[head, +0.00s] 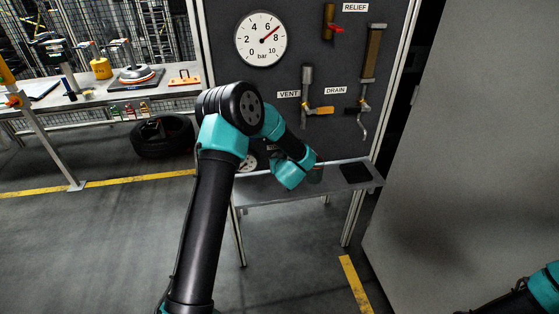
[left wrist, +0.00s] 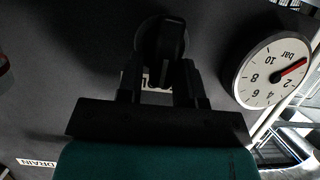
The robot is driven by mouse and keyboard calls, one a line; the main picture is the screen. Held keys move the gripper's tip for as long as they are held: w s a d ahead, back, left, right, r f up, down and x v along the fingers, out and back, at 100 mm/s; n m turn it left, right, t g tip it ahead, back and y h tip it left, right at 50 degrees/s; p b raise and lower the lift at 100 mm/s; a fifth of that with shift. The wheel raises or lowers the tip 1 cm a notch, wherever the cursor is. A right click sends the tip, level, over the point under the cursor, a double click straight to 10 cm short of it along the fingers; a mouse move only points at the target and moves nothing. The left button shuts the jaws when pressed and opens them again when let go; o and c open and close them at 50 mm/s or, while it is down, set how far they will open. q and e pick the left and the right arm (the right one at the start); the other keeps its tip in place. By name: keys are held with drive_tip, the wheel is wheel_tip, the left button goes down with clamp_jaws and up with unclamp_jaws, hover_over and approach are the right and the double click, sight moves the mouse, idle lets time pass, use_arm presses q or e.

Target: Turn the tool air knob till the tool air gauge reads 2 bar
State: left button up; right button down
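A dark round knob with a raised bar grip (left wrist: 172,40) is on the panel in the left wrist view. A partly covered white label sits below it. My left gripper (left wrist: 160,82) is at the knob with fingers apart; the label shows between them. I cannot tell whether a finger touches the grip. A white bar gauge (left wrist: 262,88) beside the knob appears upside down; its red needle points near the low end, below 2. In the head view my arm hides the knob and most of the small gauge (head: 248,161). My right gripper is out of view.
A large gauge (head: 262,40) above reads about 7 bar. Relief (head: 329,24), vent (head: 307,90) and drain (head: 370,65) valves are on the panel above a narrow shelf (head: 275,187). A black tyre (head: 162,137) lies on the floor at left, by a workbench (head: 110,93).

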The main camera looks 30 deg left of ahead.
use_arm(q)
clamp_jaws()
drive_tip(key=shift+d, duration=0.1)
drive_tip(key=shift+w+d+f+m+g+y, duration=0.15)
drive_tip(key=shift+m+g+y, duration=0.15)
drive_tip(key=shift+m, duration=0.3)
drive_tip(key=shift+w+d+r+m+g+y, duration=0.15)
drive_tip(key=shift+m+g+y, duration=0.15)
drive_tip(key=shift+m, duration=0.3)
drive_tip(key=m, duration=0.1)
drive_tip(key=m+y, duration=0.1)
drive_tip(key=m+g, duration=0.1)
drive_tip(key=shift+w+d+f+y, duration=0.25)
drive_tip(key=shift+f+y, duration=0.1)
drive_tip(key=shift+y, duration=0.05)
drive_tip(key=m, duration=0.1)
drive_tip(key=m+y, duration=0.2)
drive_tip(key=shift+w+d+f+m, duration=0.2)
drive_tip(key=shift+d+f+m, duration=0.1)
drive_tip(key=shift+f, duration=0.1)
drive_tip(key=shift+f+m+y, duration=0.25)
drive_tip(key=shift+m+y, duration=0.35)
drive_tip(key=shift+m, duration=0.7)
